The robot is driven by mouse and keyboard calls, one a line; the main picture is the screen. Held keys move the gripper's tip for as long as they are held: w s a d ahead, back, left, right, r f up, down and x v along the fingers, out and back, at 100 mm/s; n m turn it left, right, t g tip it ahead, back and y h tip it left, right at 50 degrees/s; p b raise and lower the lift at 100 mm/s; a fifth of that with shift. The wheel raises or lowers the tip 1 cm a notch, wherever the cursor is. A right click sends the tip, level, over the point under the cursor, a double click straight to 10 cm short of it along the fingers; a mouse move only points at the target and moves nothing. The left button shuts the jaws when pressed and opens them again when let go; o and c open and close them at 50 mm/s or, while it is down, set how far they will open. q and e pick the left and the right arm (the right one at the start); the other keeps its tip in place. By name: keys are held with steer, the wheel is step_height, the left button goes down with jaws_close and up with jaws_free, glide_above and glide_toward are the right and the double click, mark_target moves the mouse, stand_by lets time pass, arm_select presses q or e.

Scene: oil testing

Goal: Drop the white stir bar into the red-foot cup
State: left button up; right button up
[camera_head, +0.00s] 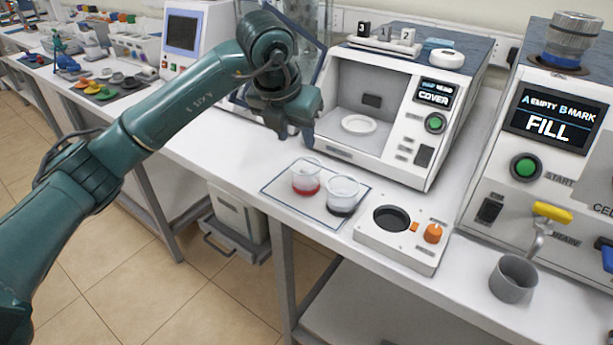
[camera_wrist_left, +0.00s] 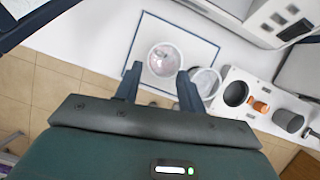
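The red-foot cup (camera_head: 306,177) is clear with a red base and stands upright on a blue-edged white mat (camera_head: 276,186). A clear cup with a dark foot (camera_head: 342,195) stands just right of it. My left gripper (camera_head: 296,134) is above and behind the cups, pointing down. In the left wrist view its two fingers (camera_wrist_left: 159,88) are wide apart with nothing seen between them, and the red-foot cup (camera_wrist_left: 163,58) lies just beyond the tips. Small pale marks show inside that cup; I cannot tell whether one is the white stir bar. My right gripper is out of view.
A white plate unit with a dark round well (camera_head: 392,219) and orange knob (camera_head: 433,233) stands right of the mat. An open-fronted tester (camera_head: 388,110) is behind the cups. A grey cup (camera_head: 513,279) stands under the yellow-handled tap (camera_head: 552,212). The bench's front edge is close to the mat.

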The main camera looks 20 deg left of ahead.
arm_select(q)
steer(key=shift+s+r, duration=0.15)
steer(key=shift+r, duration=0.4)
steer(key=v, duration=1.2)
steer(key=shift+b, duration=0.35)
